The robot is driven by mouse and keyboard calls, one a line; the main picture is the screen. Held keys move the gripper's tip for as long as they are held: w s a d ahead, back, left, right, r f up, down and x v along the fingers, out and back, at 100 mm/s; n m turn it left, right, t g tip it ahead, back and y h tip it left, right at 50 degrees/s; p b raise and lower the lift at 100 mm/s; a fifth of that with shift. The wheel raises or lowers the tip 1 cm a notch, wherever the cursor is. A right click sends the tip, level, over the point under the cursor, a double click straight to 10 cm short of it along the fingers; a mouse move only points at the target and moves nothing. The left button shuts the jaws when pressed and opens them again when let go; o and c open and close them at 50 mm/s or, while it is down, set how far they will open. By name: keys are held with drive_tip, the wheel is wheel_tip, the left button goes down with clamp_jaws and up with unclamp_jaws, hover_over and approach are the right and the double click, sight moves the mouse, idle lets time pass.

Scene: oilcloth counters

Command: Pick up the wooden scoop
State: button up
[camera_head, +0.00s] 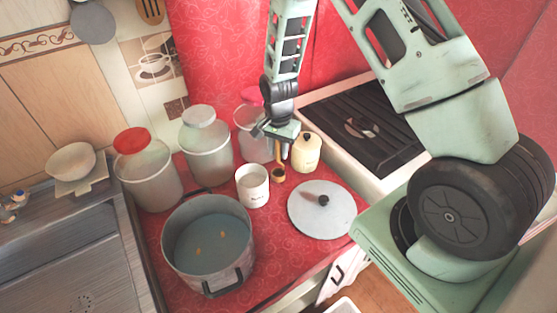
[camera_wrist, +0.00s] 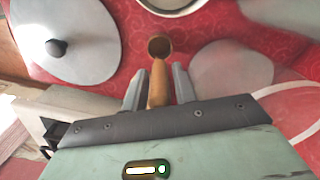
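The wooden scoop (camera_head: 278,175) is upright below my gripper (camera_head: 281,147) in the head view, its small round bowl at the bottom and its handle running up to the fingers. The bowl (camera_wrist: 159,46) points away from the wrist camera, over the red cloth. I cannot tell whether the bowl touches the counter.
A white mug (camera_head: 252,187) stands left of the scoop and a cream jar (camera_head: 306,152) right of it. A grey lid (camera_head: 321,210) lies in front on the right. A large pot (camera_head: 208,245) and tall jars (camera_head: 207,149) stand left; a stove (camera_head: 360,130) is at right.

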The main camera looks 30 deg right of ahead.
clamp_jaws()
drive_tip(key=shift+r, duration=0.1)
